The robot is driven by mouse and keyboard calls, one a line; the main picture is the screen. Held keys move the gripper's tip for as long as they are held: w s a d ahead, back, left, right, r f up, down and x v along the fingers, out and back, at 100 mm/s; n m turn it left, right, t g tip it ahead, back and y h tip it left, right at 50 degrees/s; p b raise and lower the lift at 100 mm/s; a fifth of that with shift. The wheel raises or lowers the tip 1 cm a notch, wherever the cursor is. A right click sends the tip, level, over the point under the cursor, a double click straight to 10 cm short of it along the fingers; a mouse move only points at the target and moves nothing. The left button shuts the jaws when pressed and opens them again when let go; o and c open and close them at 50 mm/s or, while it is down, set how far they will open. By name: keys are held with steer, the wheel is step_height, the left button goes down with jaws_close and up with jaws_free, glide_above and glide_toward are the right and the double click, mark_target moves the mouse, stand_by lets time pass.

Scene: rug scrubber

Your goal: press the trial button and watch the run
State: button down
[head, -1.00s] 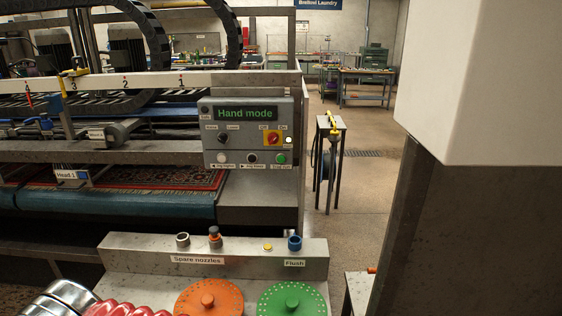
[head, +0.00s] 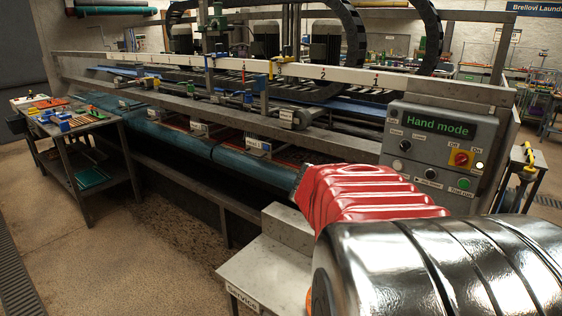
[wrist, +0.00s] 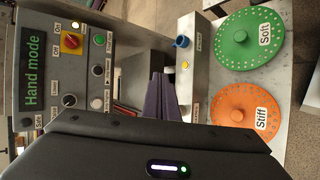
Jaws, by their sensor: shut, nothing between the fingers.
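The grey control panel (head: 440,150) stands at the right in the head view, its display (head: 438,123) reading "Hand mode" in green. The green trial run button (head: 464,184) is at its lower right. In the wrist view the panel is turned sideways at the left, with the green button (wrist: 99,40) near its right edge. My gripper (wrist: 157,82) is shut and empty in the wrist view, right of the panel and apart from the green button in the picture. In the head view my arm hides the gripper.
A red-and-yellow switch (head: 460,159) sits above the green button. The wrist view shows the green Soft disc (wrist: 248,38), the orange Stiff disc (wrist: 246,110) and the nozzle ledge (wrist: 190,75). A tool table (head: 75,125) stands at the left, with open floor before it.

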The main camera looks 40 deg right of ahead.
steer(key=s+d+r+g+h, duration=0.1)
steer(key=s+d, duration=0.3)
steer(key=d, duration=0.4)
steer(key=s+d+r+n+g+h, duration=0.1)
steer(key=s+d+g, duration=0.2)
steer(key=s+d, duration=0.2)
steer(key=d, duration=0.2)
steer(key=shift+s+d+r+g, duration=0.15)
steer(key=shift+d+g, duration=0.15)
steer(key=shift+d, duration=0.1)
steer(key=shift+d, duration=0.15)
steer(key=shift+w+d, duration=0.35)
steer(key=shift+d, duration=1.05)
steer(key=shift+w+d, duration=0.3)
steer(key=shift+d, duration=1.05)
steer(key=shift+w+d, duration=0.35)
steer(key=shift+d, duration=1.05)
steer(key=shift+w+d, duration=0.2)
steer(key=shift+d, duration=0.55)
steer(key=shift+s+a, duration=0.2)
steer(key=shift+a, duration=0.6)
steer(key=shift+s+a, duration=0.2)
steer(key=shift+a, duration=0.6)
steer(key=shift+s+a, duration=0.15)
steer(key=shift+a, duration=0.7)
steer(key=shift+s+a, duration=0.2)
steer(key=shift+a, duration=0.6)
